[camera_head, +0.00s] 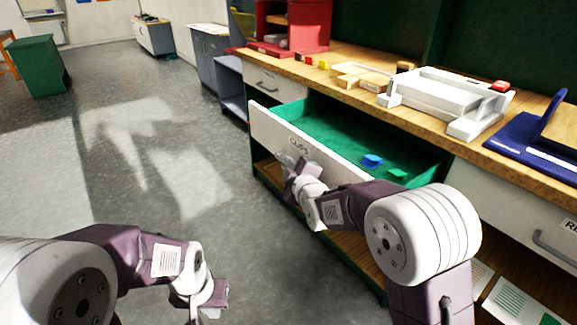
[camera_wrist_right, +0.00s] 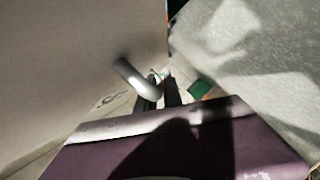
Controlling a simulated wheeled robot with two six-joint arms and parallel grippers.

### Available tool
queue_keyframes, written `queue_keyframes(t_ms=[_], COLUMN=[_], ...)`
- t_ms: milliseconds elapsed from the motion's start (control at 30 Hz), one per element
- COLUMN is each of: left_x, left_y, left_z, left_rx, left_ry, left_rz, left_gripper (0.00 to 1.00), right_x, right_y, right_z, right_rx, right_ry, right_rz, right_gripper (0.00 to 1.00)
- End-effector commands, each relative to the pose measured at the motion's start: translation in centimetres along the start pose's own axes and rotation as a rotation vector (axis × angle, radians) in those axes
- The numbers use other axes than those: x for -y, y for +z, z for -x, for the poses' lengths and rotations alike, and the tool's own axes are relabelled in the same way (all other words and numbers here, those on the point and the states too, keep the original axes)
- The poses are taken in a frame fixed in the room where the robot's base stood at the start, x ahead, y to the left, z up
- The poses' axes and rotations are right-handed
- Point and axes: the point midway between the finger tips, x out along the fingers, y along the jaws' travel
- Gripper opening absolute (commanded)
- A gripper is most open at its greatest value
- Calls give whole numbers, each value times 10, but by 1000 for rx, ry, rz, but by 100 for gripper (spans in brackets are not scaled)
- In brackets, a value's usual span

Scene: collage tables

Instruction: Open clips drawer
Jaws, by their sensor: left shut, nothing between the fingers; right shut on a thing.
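The clips drawer (camera_head: 300,142) is pulled well out from under the wooden counter. Its white front carries the word "CLIPS", and its green inside shows a blue clip (camera_head: 371,160) and a green clip (camera_head: 397,175). My right gripper (camera_head: 287,160) is at the drawer front, shut on the drawer's handle. In the right wrist view the grey curved handle (camera_wrist_right: 138,80) runs in between the dark fingers (camera_wrist_right: 160,90). The handle is mostly hidden by my gripper in the head view. My left gripper (camera_head: 215,297) is shut and empty, low over the floor at the lower left, away from the drawer.
On the counter (camera_head: 345,65) stand a red shelf unit (camera_head: 310,25), a white cutting device (camera_head: 440,95) and a blue device (camera_head: 535,135). Another closed drawer with a handle (camera_head: 552,248) is at the right. The grey floor (camera_head: 170,150) to the left is clear.

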Motion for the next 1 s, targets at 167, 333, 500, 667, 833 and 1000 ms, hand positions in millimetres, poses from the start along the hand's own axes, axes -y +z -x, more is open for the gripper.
queue_keyframes(t_ms=[167, 333, 500, 667, 833, 1000], left_x=[0, 0, 0, 0, 0, 0], left_y=[0, 0, 0, -1, -2, -2], left_z=[0, 0, 4, 13, 19, 22], left_rx=[0, 0, 0, 0, 0, 0], left_ry=[0, 0, 0, 0, 0, 0], left_rz=[0, 0, 0, 0, 0, 0], left_gripper=[0, 0, 0, 0, 0, 0], right_x=[1, 0, -2, -2, -1, -1], right_y=[0, 0, -1, -2, -1, 0], right_z=[0, 0, 11, 40, 69, 86], right_rx=[1, 0, 0, 0, 1, 0], right_ry=[-1, -1, 0, -1, -2, -1], right_rz=[0, 0, 0, 0, 0, 0], right_gripper=[20, 20, 20, 20, 20, 20])
